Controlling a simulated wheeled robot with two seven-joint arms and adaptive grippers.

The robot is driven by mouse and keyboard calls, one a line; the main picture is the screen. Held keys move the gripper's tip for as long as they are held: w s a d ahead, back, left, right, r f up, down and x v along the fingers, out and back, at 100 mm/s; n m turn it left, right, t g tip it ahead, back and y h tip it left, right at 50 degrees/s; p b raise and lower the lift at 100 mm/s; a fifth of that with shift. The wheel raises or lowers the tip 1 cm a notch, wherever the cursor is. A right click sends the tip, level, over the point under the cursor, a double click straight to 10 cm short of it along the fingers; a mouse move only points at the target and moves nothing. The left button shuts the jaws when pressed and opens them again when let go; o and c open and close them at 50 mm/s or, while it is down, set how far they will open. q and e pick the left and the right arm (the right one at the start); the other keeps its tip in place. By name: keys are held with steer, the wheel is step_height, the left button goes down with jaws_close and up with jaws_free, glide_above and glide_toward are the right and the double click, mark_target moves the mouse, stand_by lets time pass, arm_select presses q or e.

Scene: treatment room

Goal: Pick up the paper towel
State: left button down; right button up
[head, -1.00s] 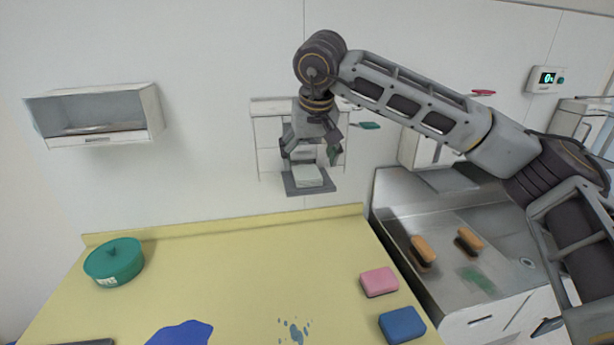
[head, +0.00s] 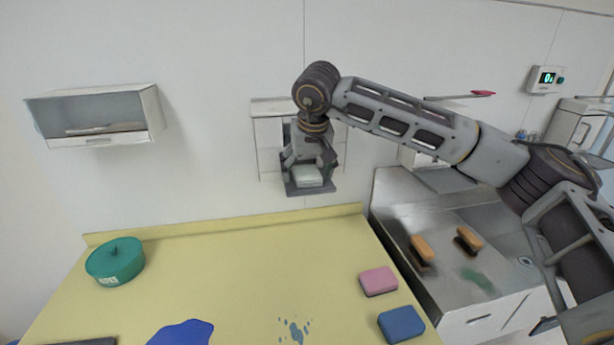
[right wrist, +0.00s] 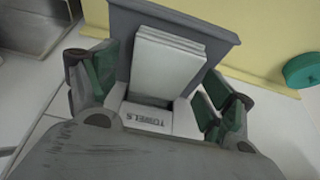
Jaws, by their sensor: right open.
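The paper towel (head: 307,174) is a white folded stack on the dark tray of a wall dispenser (head: 270,137). In the right wrist view the paper towel (right wrist: 168,62) lies on the dark tray (right wrist: 125,32), in front of a white part lettered TOWELS. My right gripper (head: 310,160) is open and comes down from above at the dispenser. In the right wrist view its green-padded fingers stand apart, one on each side of the stack, with gaps to it. My left gripper is not in view.
Below is a yellow counter (head: 240,255) with a green round tub (head: 116,263), a pink sponge (head: 378,281), a blue sponge (head: 401,324) and blue spills. A steel sink (head: 450,215) with two brushes is at the right. A wall cabinet (head: 95,115) hangs left.

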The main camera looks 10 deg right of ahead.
mark_target(307, 173)
steer(key=c, duration=0.8)
steer(key=shift+r, duration=0.1)
steer(key=shift+r, duration=4.95)
steer(key=shift+c, duration=1.1)
